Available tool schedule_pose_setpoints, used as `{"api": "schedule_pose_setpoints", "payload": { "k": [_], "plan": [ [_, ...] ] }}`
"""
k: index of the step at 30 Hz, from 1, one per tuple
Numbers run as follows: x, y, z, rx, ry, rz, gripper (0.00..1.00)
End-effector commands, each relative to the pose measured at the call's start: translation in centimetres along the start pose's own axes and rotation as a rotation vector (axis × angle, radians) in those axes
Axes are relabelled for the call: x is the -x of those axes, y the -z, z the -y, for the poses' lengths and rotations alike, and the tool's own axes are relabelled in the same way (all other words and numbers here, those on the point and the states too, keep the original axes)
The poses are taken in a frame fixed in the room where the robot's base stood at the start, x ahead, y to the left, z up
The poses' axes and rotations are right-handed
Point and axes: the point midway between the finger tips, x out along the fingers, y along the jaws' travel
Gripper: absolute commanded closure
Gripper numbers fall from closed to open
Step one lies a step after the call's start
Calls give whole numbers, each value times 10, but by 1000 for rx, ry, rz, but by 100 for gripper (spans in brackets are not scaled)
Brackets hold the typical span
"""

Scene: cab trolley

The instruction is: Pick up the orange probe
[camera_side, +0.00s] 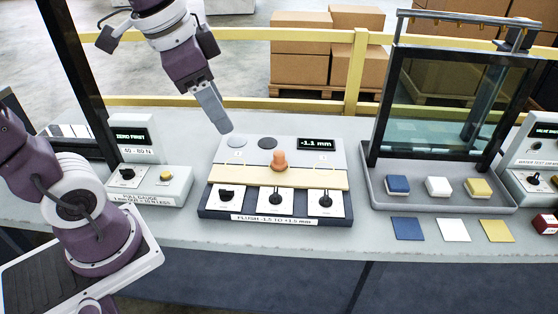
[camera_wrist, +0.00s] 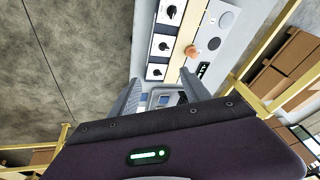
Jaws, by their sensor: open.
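The orange probe (camera_side: 279,160) stands upright on the grey panel device (camera_side: 320,152), just behind its cream strip, near the middle. The probe also shows in the wrist view (camera_wrist: 191,51), small and beyond the fingertips. My gripper (camera_side: 226,128) hangs above the left back part of the device, up and to the left of the probe and apart from it. In the wrist view my gripper (camera_wrist: 160,82) shows two spread fingers with nothing held between them. The lower part of the probe is partly hidden by its surroundings.
The device has several black knobs and a display reading -1.1 mm (camera_side: 316,143). A gauge box (camera_side: 150,185) stands to the left. To the right, a tray (camera_side: 440,204) holds blue, white and yellow blocks before a framed glass pane (camera_side: 440,100). A yellow rail (camera_side: 355,70) runs behind.

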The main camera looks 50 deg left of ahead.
Motion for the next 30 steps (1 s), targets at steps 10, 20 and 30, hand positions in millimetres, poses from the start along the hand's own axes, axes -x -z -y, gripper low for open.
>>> {"api": "schedule_pose_setpoints", "payload": {
  "k": [10,20,30],
  "plan": [
    [-202,96,126,-822,-223,209,45],
    [-293,82,148,-1063,-327,213,45],
    [-344,66,135,-1061,-326,212,45]
  ]
}}
